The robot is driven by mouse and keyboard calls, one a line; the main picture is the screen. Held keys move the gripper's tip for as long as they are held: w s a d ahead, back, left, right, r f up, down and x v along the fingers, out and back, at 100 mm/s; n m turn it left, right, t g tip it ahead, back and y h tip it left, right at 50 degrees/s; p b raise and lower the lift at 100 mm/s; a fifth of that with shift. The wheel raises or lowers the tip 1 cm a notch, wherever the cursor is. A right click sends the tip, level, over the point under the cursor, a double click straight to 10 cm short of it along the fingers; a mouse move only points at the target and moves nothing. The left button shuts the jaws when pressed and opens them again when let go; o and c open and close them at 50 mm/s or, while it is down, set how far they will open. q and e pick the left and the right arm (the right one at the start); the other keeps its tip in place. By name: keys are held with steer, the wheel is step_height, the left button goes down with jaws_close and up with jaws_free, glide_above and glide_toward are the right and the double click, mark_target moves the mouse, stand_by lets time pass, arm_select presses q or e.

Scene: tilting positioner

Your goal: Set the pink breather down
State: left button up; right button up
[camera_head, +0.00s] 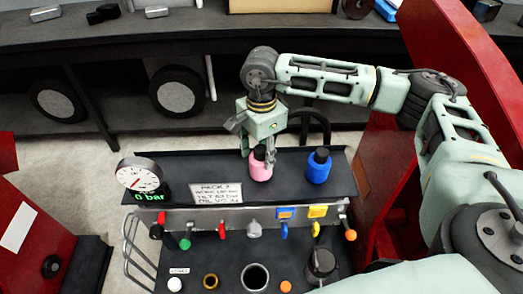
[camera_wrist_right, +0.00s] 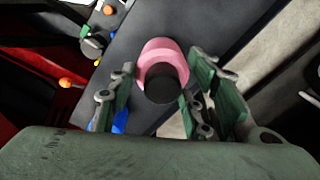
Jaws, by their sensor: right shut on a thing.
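The pink breather (camera_head: 261,171) has a black top and is upright at the dark upper shelf (camera_head: 224,169) of the panel. It also shows in the right wrist view (camera_wrist_right: 160,58), between the green finger pads. My right gripper (camera_head: 258,157) comes down from above and is shut on the breather; its fingers partly cover the black top. I cannot tell whether the breather's base touches the shelf. A blue breather (camera_head: 319,169) with a black cap stands on the same shelf to the right. My left gripper is not in view.
A pressure gauge (camera_head: 139,174) reading 0 bar stands at the shelf's left end, beside a lettered sign (camera_head: 216,194). Coloured levers and valves line the panel (camera_head: 190,215) in front. Red structures flank both sides. Bare shelf lies between the two breathers.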

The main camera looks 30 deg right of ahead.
steer(key=shift+w+d+f, duration=0.1)
steer(key=shift+w+f, duration=0.05)
steer(key=shift+f, duration=0.45)
steer(key=shift+f, duration=0.2)
steer(key=o, duration=1.3)
steer(key=shift+o, duration=0.2)
steer(key=shift+r, duration=0.15)
